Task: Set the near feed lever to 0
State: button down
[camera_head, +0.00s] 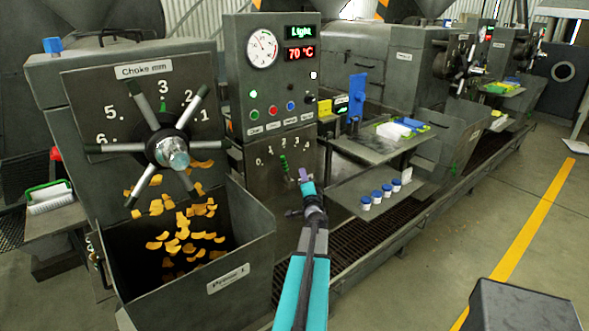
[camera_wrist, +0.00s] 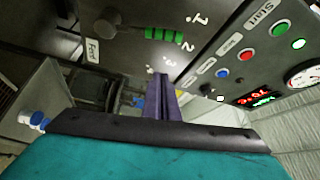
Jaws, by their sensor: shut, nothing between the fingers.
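The near feed lever, a short bar with a green grip (camera_head: 284,164), sits on the dark lower panel (camera_head: 262,185) of the nearest press. Its grip points up, at about the 2 of the scale. In the wrist view the green grip (camera_wrist: 163,34) extends from a dark round hub (camera_wrist: 107,22), close to the 2, with the Feed label nearby. My gripper (camera_head: 304,176) is in front of the panel, right of the lever, towards the 4 side. Its purple fingers (camera_wrist: 160,98) are shut and empty, with a visible gap to the grip.
A choke handwheel (camera_head: 168,148) and a bin with yellow flakes (camera_head: 240,245) are at left. Above the panel is a control box (camera_head: 270,80) with buttons. At right, a shelf (camera_head: 345,190) carries several blue-capped jars (camera_head: 377,196).

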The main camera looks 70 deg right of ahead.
aim_at(285, 170)
jog(key=shift+w+d, duration=0.1)
jog(key=shift+p+x, duration=1.4)
jog(key=shift+x, duration=3.55)
jog(key=w+a, duration=0.1)
jog(key=w+a+f+p, duration=0.1)
jog(key=a, duration=0.1)
jog(key=shift+w+a, duration=0.1)
jog(key=shift+w, duration=0.05)
jog(key=shift+f+b, duration=0.15)
jog(key=shift+b, duration=0.25)
jog(key=shift+a, duration=0.1)
